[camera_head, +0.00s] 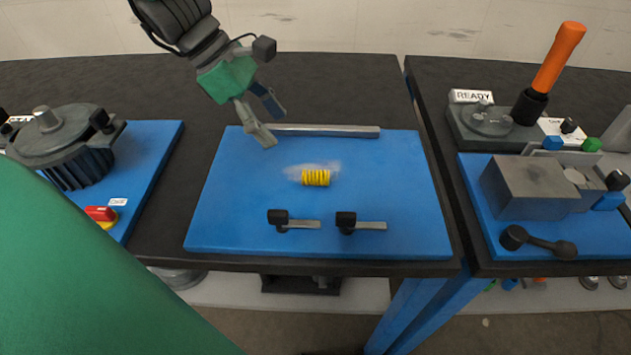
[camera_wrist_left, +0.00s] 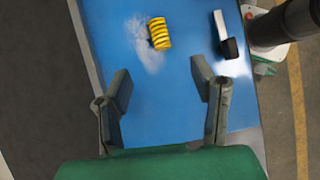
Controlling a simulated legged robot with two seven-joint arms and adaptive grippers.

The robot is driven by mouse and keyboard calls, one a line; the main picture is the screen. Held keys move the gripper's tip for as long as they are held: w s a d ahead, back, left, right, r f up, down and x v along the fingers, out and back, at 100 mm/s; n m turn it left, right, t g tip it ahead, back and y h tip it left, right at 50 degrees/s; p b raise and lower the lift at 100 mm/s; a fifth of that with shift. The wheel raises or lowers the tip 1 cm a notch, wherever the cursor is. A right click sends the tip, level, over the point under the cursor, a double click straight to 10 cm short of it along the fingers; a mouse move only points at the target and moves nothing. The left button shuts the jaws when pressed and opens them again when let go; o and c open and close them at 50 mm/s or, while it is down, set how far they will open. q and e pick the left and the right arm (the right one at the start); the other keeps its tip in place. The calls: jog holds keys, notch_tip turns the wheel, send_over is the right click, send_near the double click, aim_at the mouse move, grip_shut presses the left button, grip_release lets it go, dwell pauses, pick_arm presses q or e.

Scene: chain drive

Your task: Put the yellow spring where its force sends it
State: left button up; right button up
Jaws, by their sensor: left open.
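The yellow spring (camera_head: 316,178) lies on its side on the blue plate (camera_head: 405,220) of the middle table, at the edge of a whitish smudge. In the left wrist view the spring (camera_wrist_left: 159,33) is ahead of the fingertips, apart from them. My left gripper (camera_head: 275,122) is above the plate's back left part, behind and left of the spring, open and empty; its two fingers also show spread in the left wrist view (camera_wrist_left: 162,84). My right gripper cannot be made out.
Two black-handled clamps, the left one (camera_head: 291,221) and the right one (camera_head: 360,223), lie in front of the spring. A grey bar (camera_head: 325,131) runs along the plate's back edge. A motor-like machine (camera_head: 66,142) is left; a grey block vise (camera_head: 530,187) and orange-handled lever (camera_head: 559,57) are right.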

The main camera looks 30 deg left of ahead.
aim_at(313, 172)
pick_arm(q)
jog(key=shift+n, duration=0.5)
jog(key=b+x, duration=0.1)
jog(key=x, duration=0.1)
jog(key=b+x, duration=0.1)
jog(key=x, duration=0.2)
jog(key=b+x, duration=0.1)
jog(key=x, duration=0.2)
jog(key=shift+w+d+f, duration=0.1)
jog(key=shift+w, duration=0.25)
jog(key=x, duration=0.1)
jog(key=b+x, duration=0.1)
jog(key=x, duration=0.2)
jog(key=shift+s+f, duration=0.3)
jog(key=shift+w+d+f, duration=0.25)
jog(key=shift+f, duration=0.1)
jog(key=shift+d+r, duration=0.1)
grip_shut()
